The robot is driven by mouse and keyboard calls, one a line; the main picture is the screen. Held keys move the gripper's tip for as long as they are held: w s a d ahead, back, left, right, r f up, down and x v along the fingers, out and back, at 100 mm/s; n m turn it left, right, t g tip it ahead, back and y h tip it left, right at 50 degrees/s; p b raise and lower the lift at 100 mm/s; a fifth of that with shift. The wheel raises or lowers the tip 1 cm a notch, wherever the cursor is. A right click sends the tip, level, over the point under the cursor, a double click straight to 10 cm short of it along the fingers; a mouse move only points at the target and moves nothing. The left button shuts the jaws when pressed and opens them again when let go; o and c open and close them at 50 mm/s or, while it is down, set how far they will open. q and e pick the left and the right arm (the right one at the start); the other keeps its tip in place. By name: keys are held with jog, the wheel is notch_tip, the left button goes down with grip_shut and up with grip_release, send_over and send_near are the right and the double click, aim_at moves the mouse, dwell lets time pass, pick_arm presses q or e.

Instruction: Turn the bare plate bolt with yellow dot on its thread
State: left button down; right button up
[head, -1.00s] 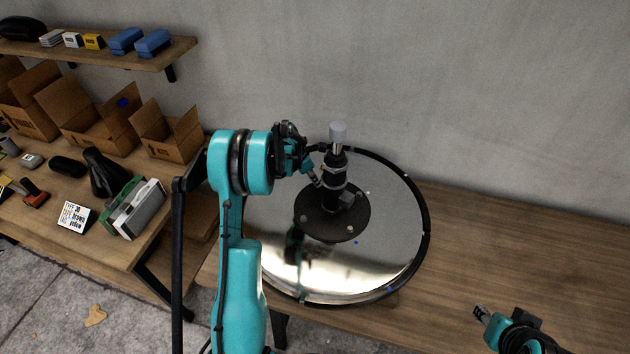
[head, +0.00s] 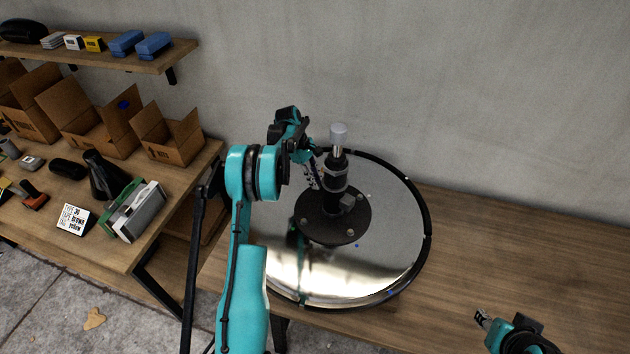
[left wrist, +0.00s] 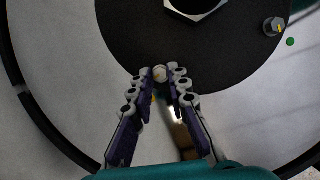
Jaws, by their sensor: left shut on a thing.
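The black round plate (head: 322,228) of the upturned chair base sits on a shiny disc (head: 385,225). In the left wrist view, the tips of my left gripper (left wrist: 160,76) are closed around a small pale bolt head (left wrist: 160,73) at the plate's edge. A small yellow spot (left wrist: 153,99) shows between the fingers, just outside the plate. The held bolt's thread is hidden. In the head view, my left fingertips are hard to make out. My right gripper (head: 483,318) is over the table, far from the plate.
A dark column (head: 336,180) with a grey top rises from the plate. The wooden table (head: 500,250) is clear to the right. A bench at left holds open cardboard boxes (head: 175,140), a hairdryer (head: 103,175) and a label card (head: 75,220).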

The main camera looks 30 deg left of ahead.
pick_arm(q)
jog(key=m, duration=0.2)
jog(key=m+g, duration=0.1)
jog(key=shift+w+m+g, duration=0.2)
jog(key=shift+m+g, duration=0.1)
jog(key=shift+m, duration=0.1)
jog(key=m+g+y, duration=0.1)
jog(key=m, duration=0.2)
jog(key=shift+w+d+m, duration=0.1)
jog(key=shift+w+m, duration=0.05)
jog(key=shift+m, duration=0.15)
jog(key=m+y, duration=0.1)
jog(key=m, duration=0.2)
jog(key=m+g, duration=0.1)
jog(key=m, duration=0.2)
jog(key=shift+w+d+g+y+p, duration=0.2)
jog(key=shift+g+y+p, duration=0.1)
jog(key=shift+y+p, duration=0.1)
jog(key=shift+m, duration=0.4)
jog(key=c, duration=1.5)
grip_release()
jog(key=shift+o, duration=0.2)
notch_tip(320, 180, up, 10)
